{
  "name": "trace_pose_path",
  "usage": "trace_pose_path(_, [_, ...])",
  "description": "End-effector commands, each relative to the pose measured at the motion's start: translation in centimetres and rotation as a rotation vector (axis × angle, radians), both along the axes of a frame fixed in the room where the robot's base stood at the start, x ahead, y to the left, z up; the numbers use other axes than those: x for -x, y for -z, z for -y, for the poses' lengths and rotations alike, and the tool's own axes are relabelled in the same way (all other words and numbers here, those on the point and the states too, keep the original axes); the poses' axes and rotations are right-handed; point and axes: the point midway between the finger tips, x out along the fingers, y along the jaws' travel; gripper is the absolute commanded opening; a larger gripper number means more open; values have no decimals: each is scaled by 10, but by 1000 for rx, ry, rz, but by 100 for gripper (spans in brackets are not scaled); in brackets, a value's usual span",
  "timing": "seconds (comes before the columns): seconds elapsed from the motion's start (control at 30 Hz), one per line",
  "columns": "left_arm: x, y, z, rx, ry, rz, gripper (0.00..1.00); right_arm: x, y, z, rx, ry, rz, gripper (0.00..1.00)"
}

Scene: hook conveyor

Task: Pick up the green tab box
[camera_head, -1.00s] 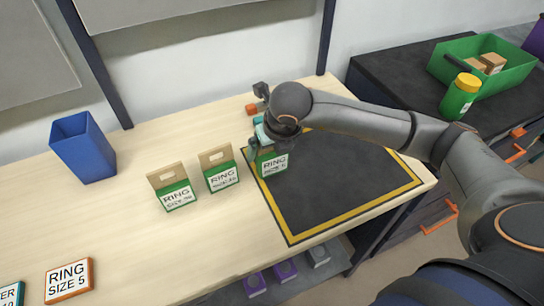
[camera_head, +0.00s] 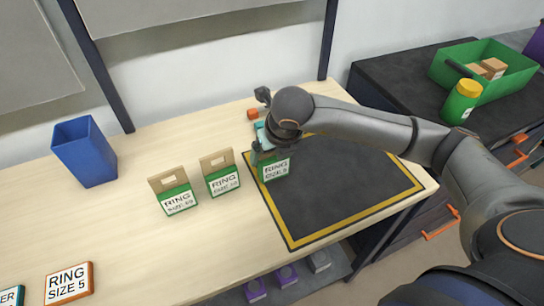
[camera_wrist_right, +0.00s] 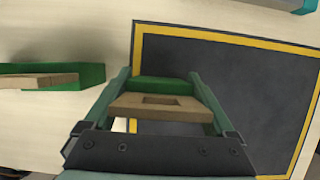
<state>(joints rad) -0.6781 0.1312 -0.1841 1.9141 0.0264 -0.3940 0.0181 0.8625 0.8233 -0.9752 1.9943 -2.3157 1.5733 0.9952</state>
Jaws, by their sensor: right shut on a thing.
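My right gripper (camera_head: 268,150) is shut on a green tab box (camera_head: 275,168) at the left edge of the black mat. The box has a white label with "RING" on it; its smaller text is unclear. In the right wrist view, the fingers (camera_wrist_right: 162,100) stand on either side of the box's tan tab (camera_wrist_right: 160,108), with the green body (camera_wrist_right: 165,84) beyond it. Two similar green tab boxes stand to the left, one nearer (camera_head: 222,176) and one farther left (camera_head: 174,192). Whether the held box touches the mat I cannot tell. My left gripper is not in view.
The black mat with yellow border (camera_head: 335,200) is otherwise clear. A blue bin (camera_head: 85,152) stands at the back left. An orange block (camera_head: 252,114) lies behind the gripper. A "RING SIZE 5" sign (camera_head: 68,284) is at front left. A green crate (camera_head: 510,75) and yellow-lidded jar (camera_head: 461,100) are at right.

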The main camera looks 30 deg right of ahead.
Motion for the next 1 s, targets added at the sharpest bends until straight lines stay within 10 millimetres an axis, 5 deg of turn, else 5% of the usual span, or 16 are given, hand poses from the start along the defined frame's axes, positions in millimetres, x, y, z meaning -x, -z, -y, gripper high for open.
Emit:
trace_pose_path(0.3, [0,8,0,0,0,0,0,1,-34,1,-1,0,6,33])
trace_pose_path(0.57, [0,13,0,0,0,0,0,44,-95,33,3,1,10,33])
trace_pose_path(0.73, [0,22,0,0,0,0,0,79,-108,58,5,3,4,33])
trace_pose_path(1.0, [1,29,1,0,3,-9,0,107,-124,78,2,3,1,33])
